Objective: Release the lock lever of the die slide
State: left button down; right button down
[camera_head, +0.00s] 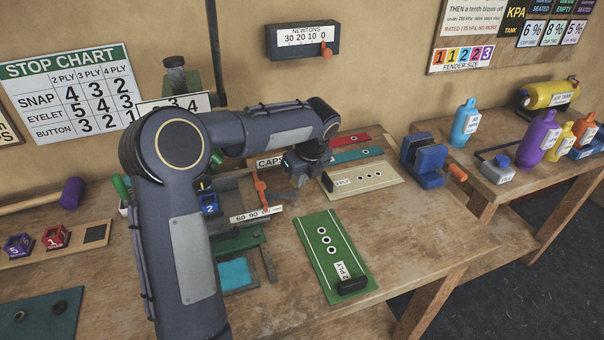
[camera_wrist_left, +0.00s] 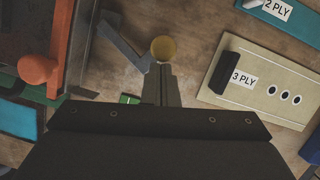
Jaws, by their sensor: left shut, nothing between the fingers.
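A press stands behind my left arm, with a blue die marked 2 (camera_head: 209,204) and a scale plate reading 60 90 (camera_head: 256,214). An orange-red lever (camera_head: 260,188) rises beside the plate; its round knob shows in the left wrist view (camera_wrist_left: 38,68). A grey lever arm (camera_wrist_left: 122,45) with a dull yellow round knob (camera_wrist_left: 165,48) lies just beyond my fingertips in that view; I cannot tell whether they touch. My left gripper (camera_head: 296,194), seen in the wrist view too (camera_wrist_left: 160,72), is shut and empty, right of the press. My arm hides part of the press.
A tan 3 PLY card (camera_head: 375,187) lies right of my gripper, and a green 2 PLY card (camera_head: 323,238) lies in front. A blue clamp-like device (camera_head: 422,160) with an orange handle stands farther right. The table's front right is clear.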

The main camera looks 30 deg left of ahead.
pick_arm(q)
jog(key=shift+w+a+r+n, duration=0.15)
jog(key=shift+w+a+n, duration=0.1)
jog(key=shift+w+n, duration=0.05)
jog(key=shift+s, duration=0.2)
